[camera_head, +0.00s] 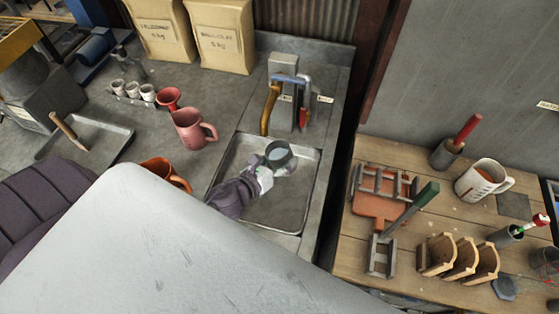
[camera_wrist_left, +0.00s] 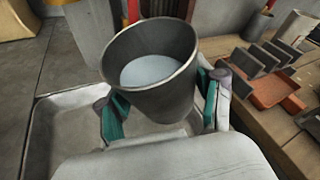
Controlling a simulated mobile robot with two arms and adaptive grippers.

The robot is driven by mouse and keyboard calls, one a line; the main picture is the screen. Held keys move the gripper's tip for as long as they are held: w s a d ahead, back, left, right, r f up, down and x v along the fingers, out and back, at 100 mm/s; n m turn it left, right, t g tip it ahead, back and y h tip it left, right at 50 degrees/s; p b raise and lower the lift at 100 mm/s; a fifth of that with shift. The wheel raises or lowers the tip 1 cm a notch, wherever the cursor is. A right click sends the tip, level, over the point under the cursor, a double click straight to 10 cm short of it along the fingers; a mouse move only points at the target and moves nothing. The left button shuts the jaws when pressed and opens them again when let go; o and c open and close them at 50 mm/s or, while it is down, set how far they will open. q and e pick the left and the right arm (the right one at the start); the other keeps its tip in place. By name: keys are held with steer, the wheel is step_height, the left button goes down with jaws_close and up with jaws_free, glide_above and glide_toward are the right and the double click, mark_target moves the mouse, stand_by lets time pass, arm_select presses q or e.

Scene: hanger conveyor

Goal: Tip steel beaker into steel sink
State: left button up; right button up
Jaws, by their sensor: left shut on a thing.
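The steel beaker (camera_head: 279,155) is a small grey metal cup with pale liquid inside. It also shows large in the left wrist view (camera_wrist_left: 152,95), roughly upright, with the liquid below its rim. My left gripper (camera_head: 263,175) is shut on the beaker and holds it over the steel sink. The gripper's green-padded fingers (camera_wrist_left: 163,112) press on both sides of the beaker. The steel sink (camera_head: 290,212) is a shallow grey rectangular basin in the counter; part of it is hidden by my arm. My right gripper is not in view.
A tap with a yellow spout (camera_head: 270,108) stands behind the sink. A pink jug (camera_head: 188,128) and an orange pot (camera_head: 163,172) stand to its left. A wooden bench (camera_head: 340,225) with a rack, a white mug (camera_head: 482,180) and wooden holders is at right.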

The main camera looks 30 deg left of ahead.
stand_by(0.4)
arm_select(q)
steer(key=shift+d, duration=0.1)
steer(key=shift+s+d+r+n+b, duration=0.1)
steer(key=shift+r+n+b, duration=0.05)
steer(key=shift+n+b, duration=0.4)
steer(key=shift+h, duration=0.4)
steer(key=shift+n+t+b, duration=0.35)
steer(key=shift+t+b, duration=0.05)
steer(key=shift+b, duration=0.55)
steer(key=shift+d, duration=0.1)
